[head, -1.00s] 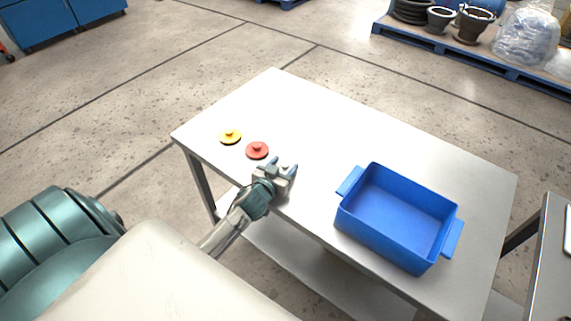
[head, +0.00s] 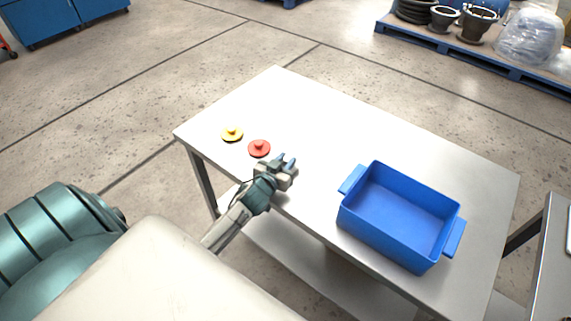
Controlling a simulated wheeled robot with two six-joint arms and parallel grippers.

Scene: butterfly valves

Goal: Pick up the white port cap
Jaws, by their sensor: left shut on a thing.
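My left gripper (head: 285,161) is at the table's near left edge, its two fingers close together. It is shut on the white port cap, which hardly shows between the fingers and blends with the pale table top. A red cap (head: 259,148) with a small knob lies flat on the table just left of the gripper, apart from it. A yellow cap (head: 232,134) lies further left. My right gripper is not in view.
A blue open bin (head: 400,217) with side handles stands empty on the table (head: 330,120), right of the gripper. The table's middle and far part are clear. A second table (head: 548,250) stands at the right edge. A loaded pallet is on the floor behind.

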